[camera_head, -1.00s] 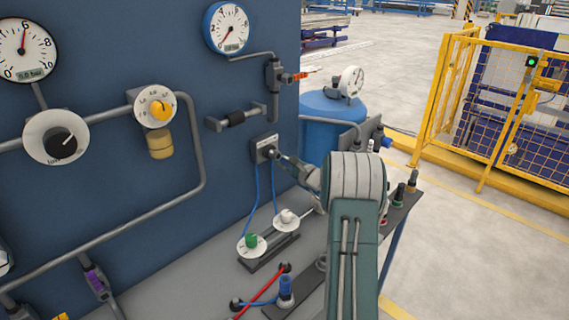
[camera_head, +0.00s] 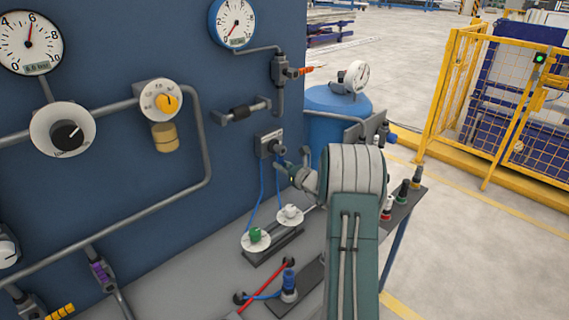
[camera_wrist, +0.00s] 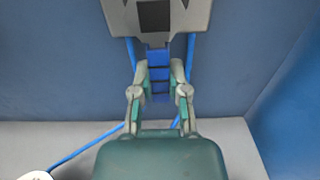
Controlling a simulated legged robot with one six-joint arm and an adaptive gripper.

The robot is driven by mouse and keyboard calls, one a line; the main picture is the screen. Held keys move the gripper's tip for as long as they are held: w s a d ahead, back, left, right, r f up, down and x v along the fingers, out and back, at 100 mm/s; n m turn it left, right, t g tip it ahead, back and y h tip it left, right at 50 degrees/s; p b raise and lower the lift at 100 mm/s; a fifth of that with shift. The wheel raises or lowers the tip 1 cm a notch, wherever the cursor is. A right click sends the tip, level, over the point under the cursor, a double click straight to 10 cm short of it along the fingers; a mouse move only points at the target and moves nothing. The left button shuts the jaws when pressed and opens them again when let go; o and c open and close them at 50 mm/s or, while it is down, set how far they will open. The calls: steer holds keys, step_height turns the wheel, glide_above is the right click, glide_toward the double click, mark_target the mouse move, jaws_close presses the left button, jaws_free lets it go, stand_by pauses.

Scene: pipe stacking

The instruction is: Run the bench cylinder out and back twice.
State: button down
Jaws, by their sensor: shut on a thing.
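My gripper (camera_head: 282,166) is at the blue panel, just below a grey valve block (camera_head: 269,142) with a dark centre. In the wrist view, its fingers (camera_wrist: 158,78) are closed around a blue lever-like piece (camera_wrist: 158,57) under the grey block (camera_wrist: 157,18). Two blue tubes (camera_head: 262,190) run down from the block to a base with a green knob (camera_head: 255,236) and a white knob (camera_head: 290,212), both on white dials. I cannot clearly pick out the bench cylinder; my arm hides part of the bench.
A red rod (camera_head: 265,287) and a blue fitting (camera_head: 289,281) are on the bench front. Several push buttons (camera_head: 402,189) line its right edge. Gauges (camera_head: 28,43) and grey pipes cover the panel. A blue tank (camera_head: 335,105) and yellow fence (camera_head: 447,100) stand beyond.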

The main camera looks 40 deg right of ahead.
steer(key=shift+s+a+r+m, duration=0.1)
steer(key=shift+a+r+m, duration=0.3)
steer(key=shift+m, duration=0.9)
steer(key=shift+a+r+m, duration=0.1)
steer(key=shift+a+m, duration=0.55)
steer(key=shift+m, duration=0.65)
steer(key=shift+s+a+r+m, duration=0.1)
steer(key=shift+a+r+m, duration=0.3)
steer(key=shift+m, duration=0.9)
steer(key=shift+a+f, duration=0.1)
steer(key=shift+a, duration=0.05)
steer(key=c, duration=0.6)
jaws_free()
steer(key=shift+w, duration=0.1)
steer(key=shift+f, duration=0.1)
steer(key=s, duration=0.4)
steer(key=s+d, duration=0.1)
steer(key=s, duration=0.7)
steer(key=shift+d+f, duration=0.1)
steer(key=shift+d, duration=0.3)
